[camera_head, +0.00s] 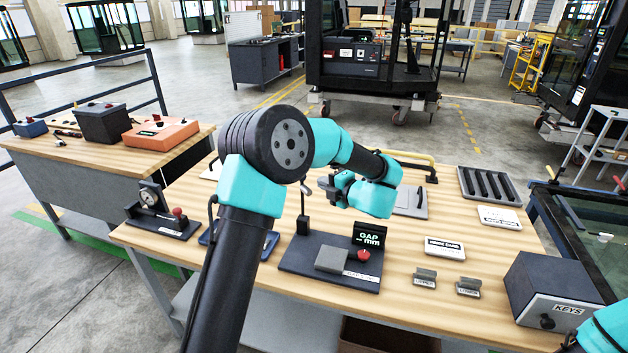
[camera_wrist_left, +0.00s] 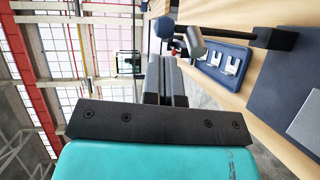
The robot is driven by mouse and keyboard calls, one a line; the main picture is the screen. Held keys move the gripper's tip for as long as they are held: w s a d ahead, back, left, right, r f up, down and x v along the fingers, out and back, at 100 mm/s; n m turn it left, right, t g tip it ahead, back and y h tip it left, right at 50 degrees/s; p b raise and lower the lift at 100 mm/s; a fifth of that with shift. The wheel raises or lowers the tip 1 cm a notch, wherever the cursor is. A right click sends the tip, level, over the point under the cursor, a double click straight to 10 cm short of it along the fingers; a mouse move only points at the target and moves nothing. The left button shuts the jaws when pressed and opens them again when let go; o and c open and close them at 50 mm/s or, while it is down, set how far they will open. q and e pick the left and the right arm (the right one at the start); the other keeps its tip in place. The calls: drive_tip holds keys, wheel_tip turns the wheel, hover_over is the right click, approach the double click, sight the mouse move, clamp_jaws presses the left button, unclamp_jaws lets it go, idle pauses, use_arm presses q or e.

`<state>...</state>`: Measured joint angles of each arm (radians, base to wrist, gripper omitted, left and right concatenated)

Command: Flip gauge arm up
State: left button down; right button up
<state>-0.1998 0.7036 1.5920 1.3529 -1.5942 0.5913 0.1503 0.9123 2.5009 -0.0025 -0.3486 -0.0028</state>
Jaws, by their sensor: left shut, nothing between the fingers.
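The gap gauge has a dark base plate (camera_head: 290,262) on the bench, with a grey block (camera_head: 332,259), a red knob (camera_head: 363,255) and a "GAP _ mm" display (camera_head: 370,236). Its thin arm (camera_head: 303,205) stands about upright from a dark pivot block (camera_head: 303,226) at the plate's back left. The left wrist view shows the arm's rod (camera_wrist_left: 230,43), a metal cylinder (camera_wrist_left: 196,40) and a dark blue ball (camera_wrist_left: 165,27) close beyond my fingers. My left gripper (camera_head: 326,185) is shut and empty, beside the arm's top. I cannot tell whether they touch. My right gripper is out of view.
A blue tray (camera_head: 270,241) lies left of the gauge, partly behind my left arm. A dial stand (camera_head: 160,222) is at the bench's left end. Two small metal pieces (camera_head: 424,278) (camera_head: 468,287) and a KEYS box (camera_head: 553,287) are to the right.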

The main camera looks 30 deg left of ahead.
use_arm(q)
drive_tip(key=v, duration=0.8)
drive_tip(key=shift+r, duration=0.15)
